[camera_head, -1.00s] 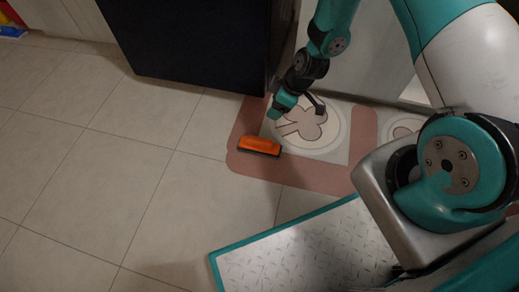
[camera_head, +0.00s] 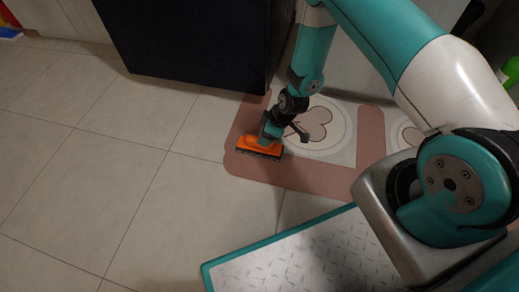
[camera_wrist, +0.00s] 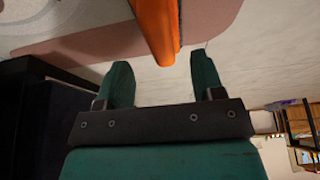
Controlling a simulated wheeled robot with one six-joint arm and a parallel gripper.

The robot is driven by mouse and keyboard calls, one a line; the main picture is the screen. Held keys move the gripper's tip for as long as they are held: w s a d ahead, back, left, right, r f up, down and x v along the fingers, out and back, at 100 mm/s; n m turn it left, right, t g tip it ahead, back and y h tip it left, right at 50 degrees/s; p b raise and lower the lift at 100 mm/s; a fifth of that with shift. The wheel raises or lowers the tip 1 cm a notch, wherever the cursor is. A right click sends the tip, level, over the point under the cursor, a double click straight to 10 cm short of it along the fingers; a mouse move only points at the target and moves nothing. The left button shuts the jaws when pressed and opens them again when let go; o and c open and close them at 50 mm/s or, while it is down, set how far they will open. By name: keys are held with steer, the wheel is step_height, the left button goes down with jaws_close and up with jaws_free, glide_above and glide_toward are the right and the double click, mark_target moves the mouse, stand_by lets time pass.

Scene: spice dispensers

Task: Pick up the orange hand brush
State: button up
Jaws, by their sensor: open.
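The orange hand brush (camera_head: 260,147) lies on the corner of a pink-bordered mat, with dark bristles along its lower edge. My gripper (camera_head: 267,138) is low over the mat, right at the brush and partly covering it in the head view. In the wrist view, my gripper (camera_wrist: 162,75) is open, with its two teal fingers apart. The brush's orange end (camera_wrist: 158,28) shows ahead between the lines of the fingers, near the right finger. It is not gripped. The far part of the brush is cut off by the frame.
The patterned mat (camera_head: 310,178) lies on pale floor tiles (camera_head: 100,180). A dark cabinet (camera_head: 190,45) stands behind the brush, and a light cabinet front is behind my arm. Open tiled floor lies to the left. A green object (camera_head: 511,72) is at the right edge.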

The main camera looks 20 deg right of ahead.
mark_target(248, 145)
steer(key=b+x, duration=0.4)
steer(key=x, duration=0.1)
steer(key=shift+a+b, duration=0.15)
steer(key=shift+b, duration=0.15)
steer(key=shift+r, duration=0.1)
steer(key=shift+f, duration=0.25)
steer(key=c, duration=1.1)
steer(key=shift+o, duration=0.2)
steer(key=shift+r, duration=0.1)
